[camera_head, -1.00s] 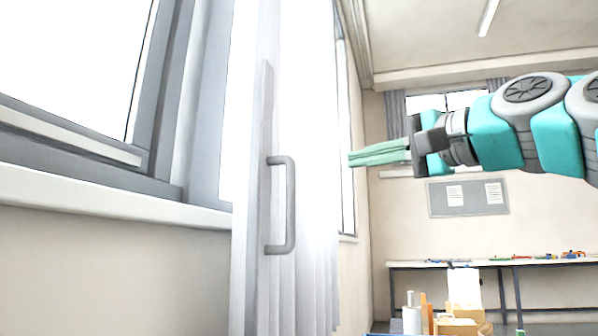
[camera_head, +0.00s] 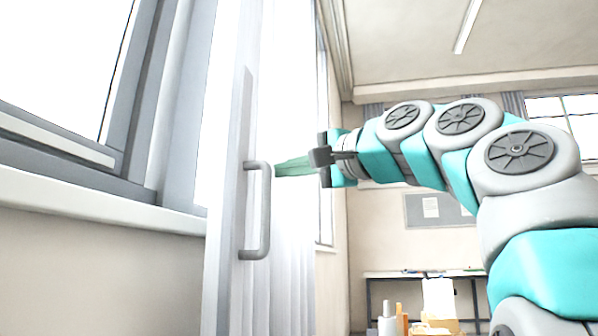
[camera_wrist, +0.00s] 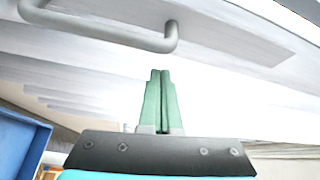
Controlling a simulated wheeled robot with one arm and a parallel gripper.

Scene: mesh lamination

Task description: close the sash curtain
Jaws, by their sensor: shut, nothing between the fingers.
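The white sash curtain (camera_head: 290,225) hangs in vertical folds along the window on the left, with a flat pale leading bar (camera_head: 228,230). A grey D-shaped handle (camera_head: 262,212) is fixed upright to that bar. My gripper (camera_head: 278,169) has green fingers pressed together with nothing between them. In the head view its tips appear just right of the handle's upper part; I cannot tell if they touch. In the wrist view the shut fingers (camera_wrist: 161,75) point toward the curtain, and the handle (camera_wrist: 120,32) lies beyond the tips, apart from them in the picture.
A window frame (camera_head: 165,110) and white sill (camera_head: 100,195) stand at left. A long table (camera_head: 420,274) stands by the back wall under a notice board (camera_head: 440,211). Boxes and bottles (camera_head: 405,322) show at the bottom. A blue bin (camera_wrist: 18,145) is at the wrist view's left.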

